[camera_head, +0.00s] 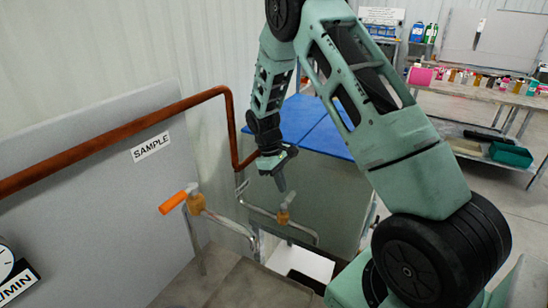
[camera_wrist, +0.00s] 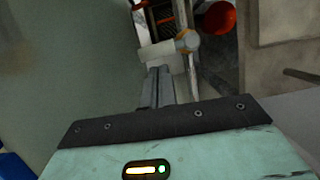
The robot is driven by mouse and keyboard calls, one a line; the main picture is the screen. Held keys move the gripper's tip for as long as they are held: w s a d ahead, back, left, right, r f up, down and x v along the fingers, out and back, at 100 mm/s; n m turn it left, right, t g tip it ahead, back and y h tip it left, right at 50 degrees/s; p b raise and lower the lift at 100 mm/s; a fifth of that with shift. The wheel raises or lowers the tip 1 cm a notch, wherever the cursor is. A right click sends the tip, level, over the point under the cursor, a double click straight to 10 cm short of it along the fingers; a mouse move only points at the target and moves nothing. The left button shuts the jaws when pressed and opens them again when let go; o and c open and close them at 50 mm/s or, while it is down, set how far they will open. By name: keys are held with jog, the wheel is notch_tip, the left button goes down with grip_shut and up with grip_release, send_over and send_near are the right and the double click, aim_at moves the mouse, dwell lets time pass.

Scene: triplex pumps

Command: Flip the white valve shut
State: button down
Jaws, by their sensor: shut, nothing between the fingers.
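The white valve has a brass body (camera_head: 283,216) on a thin metal pipe, in the middle of the head view. In the wrist view its pale handle (camera_wrist: 153,60) lies just ahead of my fingertips, beside the brass body (camera_wrist: 186,41). My gripper (camera_head: 281,185) points down just above this valve in the head view. In the wrist view my gripper's fingers (camera_wrist: 158,72) are together, with nothing between them. The tips are at or very near the handle's edge; I cannot tell whether they touch. In the head view, the handle is hard to make out beside my fingers.
Another valve with an orange handle (camera_head: 178,202) stands to the left, near a SAMPLE label (camera_head: 151,147). A copper pipe (camera_head: 110,137) runs along the grey panel. A blue-topped tank (camera_head: 318,130) stands behind my gripper. A white opening (camera_head: 300,262) lies below the valve.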

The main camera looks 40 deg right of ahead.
jog(key=b+v, duration=0.2)
jog(key=v, duration=1.3)
jog(key=shift+r, duration=0.35)
jog(key=shift+w+a, duration=0.15)
jog(key=s+a+r+n+t, duration=0.1)
jog(key=s+a, duration=0.3)
jog(key=a, duration=0.4)
jog(key=s+a+n+y, duration=0.1)
jog(key=s+a, duration=0.4)
jog(key=a, duration=0.3)
jog(key=s+a+r+n+t, duration=0.1)
jog(key=s+a, duration=0.3)
jog(key=a, duration=0.4)
jog(key=s+a+f, duration=0.1)
jog(key=s+a, duration=0.2)
jog(key=s, duration=0.5)
jog(key=s+a+f+n+t, duration=0.1)
jog(key=s+a, duration=0.2)
jog(key=s, duration=0.6)
jog(key=shift+s+a+f+y, duration=0.15)
jog(key=shift+s+f+y, duration=0.05)
jog(key=shift+f+y, duration=0.1)
